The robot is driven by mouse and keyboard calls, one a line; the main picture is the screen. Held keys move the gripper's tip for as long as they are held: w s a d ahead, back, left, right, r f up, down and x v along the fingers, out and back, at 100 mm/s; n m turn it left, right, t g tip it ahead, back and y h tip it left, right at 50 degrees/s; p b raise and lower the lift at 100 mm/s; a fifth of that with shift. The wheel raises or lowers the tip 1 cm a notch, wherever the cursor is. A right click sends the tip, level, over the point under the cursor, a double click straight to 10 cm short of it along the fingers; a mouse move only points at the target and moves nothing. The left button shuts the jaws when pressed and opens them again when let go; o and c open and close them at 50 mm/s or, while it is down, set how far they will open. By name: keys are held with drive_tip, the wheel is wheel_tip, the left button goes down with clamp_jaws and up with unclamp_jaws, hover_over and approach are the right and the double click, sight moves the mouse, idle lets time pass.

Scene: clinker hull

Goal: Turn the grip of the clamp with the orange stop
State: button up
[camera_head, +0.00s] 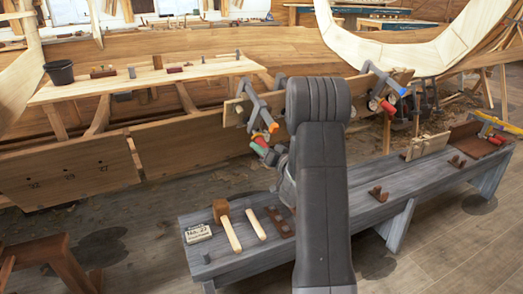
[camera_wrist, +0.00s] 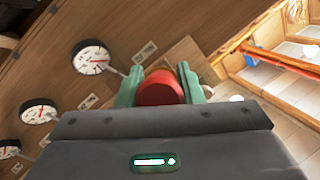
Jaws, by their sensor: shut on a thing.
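The clamp with the orange stop (camera_head: 273,128) is a grey clamp (camera_head: 254,98) on the plank at the hull's side, left of my arm in the head view. Its red grip (camera_head: 260,141) shows just below the orange stop. In the wrist view the red grip (camera_wrist: 160,88) is round and sits between the two green fingers of my gripper (camera_wrist: 160,82). My gripper (camera_head: 263,150) is shut on this grip, and my arm hides part of the area to its right in the head view.
Another clamp with a blue stop (camera_head: 402,91) is on the plank to the right. A grey bench (camera_head: 230,262) below holds a mallet (camera_head: 228,225) and several brown blocks. White dials (camera_wrist: 92,58) line the planking in the wrist view. Open floor lies at the front right.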

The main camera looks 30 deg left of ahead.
drive_tip(key=shift+r+m+y, duration=0.1)
drive_tip(key=shift+m+y, duration=0.2)
idle(0.4)
drive_tip(key=o, duration=1)
drive_tip(key=v, duration=1.3)
drive_tip(key=shift+d, duration=0.4)
drive_tip(key=shift+r, duration=0.15)
